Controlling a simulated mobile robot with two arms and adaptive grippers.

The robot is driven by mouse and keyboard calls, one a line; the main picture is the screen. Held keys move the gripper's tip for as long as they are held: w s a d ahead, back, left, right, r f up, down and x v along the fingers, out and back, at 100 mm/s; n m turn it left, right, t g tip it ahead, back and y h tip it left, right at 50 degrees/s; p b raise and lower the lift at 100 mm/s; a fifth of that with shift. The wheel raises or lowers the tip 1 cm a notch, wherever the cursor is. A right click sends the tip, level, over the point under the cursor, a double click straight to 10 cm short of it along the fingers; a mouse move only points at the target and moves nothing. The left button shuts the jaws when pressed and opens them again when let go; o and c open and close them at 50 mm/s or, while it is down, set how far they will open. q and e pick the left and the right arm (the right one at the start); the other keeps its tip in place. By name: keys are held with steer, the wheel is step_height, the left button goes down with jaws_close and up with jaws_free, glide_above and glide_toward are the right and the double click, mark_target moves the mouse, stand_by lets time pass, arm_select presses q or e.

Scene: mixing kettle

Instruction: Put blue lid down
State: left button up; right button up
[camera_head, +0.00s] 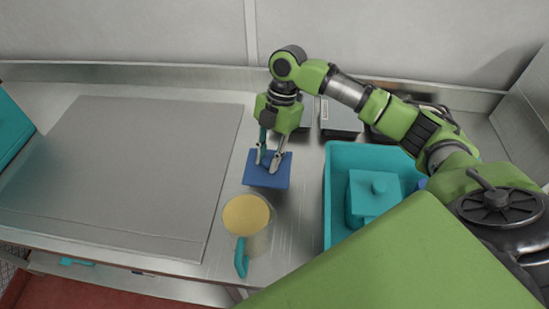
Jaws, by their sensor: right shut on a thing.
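A flat, square blue lid (265,180) is in the middle of the head view, over the steel counter between the grey plate and the teal tray. My right gripper (267,165) is above it, pointing down, with its fingers shut on the lid's middle part. The fingers hide what they grip. I cannot tell whether the lid touches the counter. My left gripper is not in view.
A pitcher (247,214) with yellow contents and a teal handle stands just in front of the lid. A teal tray (334,215) at the right holds a teal lidded container (372,195). A large grey plate (120,170) covers the left. Metal containers (341,117) stand behind.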

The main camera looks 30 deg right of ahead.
mark_target(268, 168)
steer(key=shift+f, duration=0.8)
step_height(268, 168, down, 3)
steer(key=shift+p, duration=0.5)
steer(key=shift+f, duration=0.35)
steer(key=o, duration=1.1)
steer(key=b+v, duration=0.3)
steer(key=v, duration=0.8)
steer(key=shift+w, duration=0.15)
steer(key=shift+d+r, duration=0.15)
steer(key=shift+r, duration=0.4)
